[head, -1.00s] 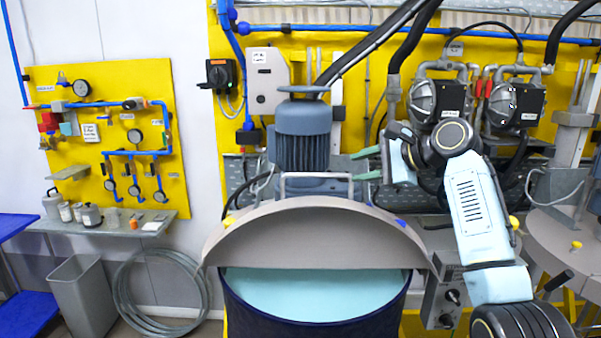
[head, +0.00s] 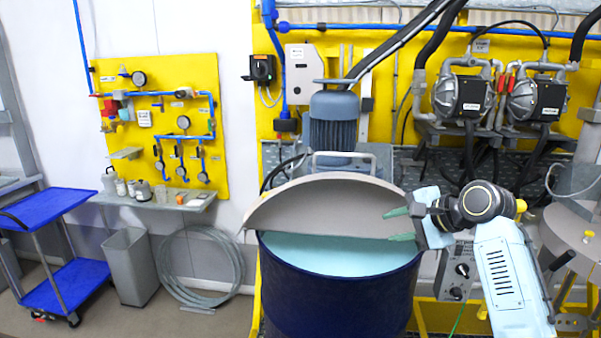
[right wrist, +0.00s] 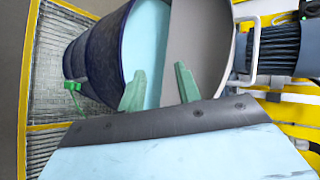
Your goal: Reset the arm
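My right arm comes in from the lower right in the head view. Its gripper (head: 400,225) has green fingers that stand apart with nothing between them, in front of the drum lid's right end. In the right wrist view the same gripper (right wrist: 158,88) is open in front of the drum opening. The dark blue drum (head: 335,300) holds light turquoise liquid (head: 320,250). A grey half lid (head: 325,205) stands tilted up over its back part. The grey-blue agitator motor (head: 334,130) is behind the lid. My left gripper is not in view.
A control box (head: 458,268) sits right of the drum, and another grey drum lid (head: 575,235) is at the far right. Two pumps (head: 465,97) hang on the yellow wall. A blue cart (head: 60,210) and grey bin (head: 130,265) stand left; floor there is partly free.

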